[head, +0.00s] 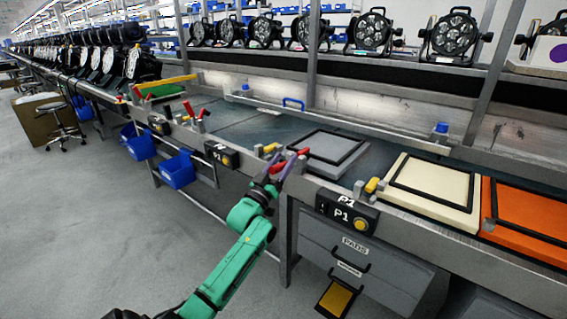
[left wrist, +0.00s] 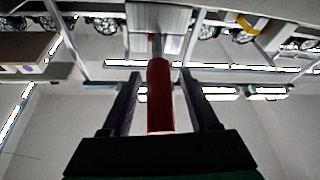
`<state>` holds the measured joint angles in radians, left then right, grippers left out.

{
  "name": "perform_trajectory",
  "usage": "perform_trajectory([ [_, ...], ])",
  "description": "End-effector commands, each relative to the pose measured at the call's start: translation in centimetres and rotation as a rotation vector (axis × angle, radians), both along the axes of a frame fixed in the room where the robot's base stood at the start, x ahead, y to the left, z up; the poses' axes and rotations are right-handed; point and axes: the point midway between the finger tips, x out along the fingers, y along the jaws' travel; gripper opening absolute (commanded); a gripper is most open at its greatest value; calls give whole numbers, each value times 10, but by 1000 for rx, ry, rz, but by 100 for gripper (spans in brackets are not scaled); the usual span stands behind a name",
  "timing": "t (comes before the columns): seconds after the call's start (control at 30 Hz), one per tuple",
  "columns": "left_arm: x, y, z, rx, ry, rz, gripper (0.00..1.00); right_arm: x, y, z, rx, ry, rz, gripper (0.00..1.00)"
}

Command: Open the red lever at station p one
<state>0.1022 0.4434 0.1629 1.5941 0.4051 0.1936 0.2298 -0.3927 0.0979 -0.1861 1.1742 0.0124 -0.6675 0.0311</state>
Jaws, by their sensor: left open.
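The station P1 sign (head: 345,208) is on the front edge of the bench, with a yellow button on it. A red lever (head: 277,168) stands at the bench edge to the left of the sign. My left gripper (head: 281,164), on the green arm, is at this lever with its jaws open. In the left wrist view the red lever handle (left wrist: 160,95) lies between the two dark fingers (left wrist: 160,78), with a visible gap on each side. In the head view the fingers partly hide the lever. My right gripper is not in view.
A grey framed panel (head: 325,148), a cream panel (head: 432,188) and an orange panel (head: 530,215) lie on the bench. Drawers (head: 362,262) are under the sign. Blue bins (head: 177,170) hang at left. Several par cans (head: 370,32) stand on the shelf.

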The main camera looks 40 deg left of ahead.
Motion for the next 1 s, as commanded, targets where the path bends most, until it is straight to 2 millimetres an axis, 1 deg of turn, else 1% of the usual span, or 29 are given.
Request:
perform_trajectory([
  [0.2, 1, 0, 0, 0, 1, 0, 61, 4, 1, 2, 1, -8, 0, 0],
  [0.23, 1, 0, 0, 0, 1, 0, 57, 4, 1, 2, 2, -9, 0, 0],
  [0.27, 1, 0, 0, 0, 1, 0, 45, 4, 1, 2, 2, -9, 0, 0],
  [0.3, 1, 0, 0, 0, 1, 0, 30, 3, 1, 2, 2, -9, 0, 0],
  [0.37, 1, 0, 0, 0, 1, 0, 7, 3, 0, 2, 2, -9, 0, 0],
  [0.4, 1, 0, 0, 0, 1, 0, 0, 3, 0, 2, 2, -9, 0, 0],
  [1.0, 1, 0, 0, 0, 1, 0, 0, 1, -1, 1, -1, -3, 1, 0],
])
